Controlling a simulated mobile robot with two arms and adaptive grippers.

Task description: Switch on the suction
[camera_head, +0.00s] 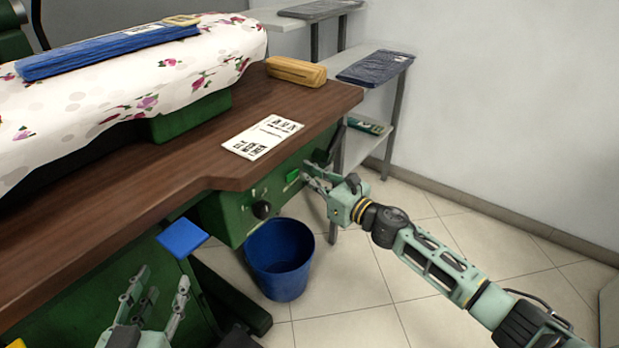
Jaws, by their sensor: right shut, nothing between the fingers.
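A green control box (238,217) hangs under the front edge of the wooden table. On its face are a bright green switch (293,176) and a round black knob (262,209). My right gripper (308,172) is shut and empty, with its fingertips close to the box face just right of the green switch. I cannot tell whether they touch the box. Which control is for the suction is not readable. My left gripper (161,284) is open and empty, low at the bottom left, below the table edge.
A blue bin (279,262) stands on the floor below the box. A blue pedal or plate (182,238) juts out at the left. Shelves (375,150) stand behind; floor at right is clear.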

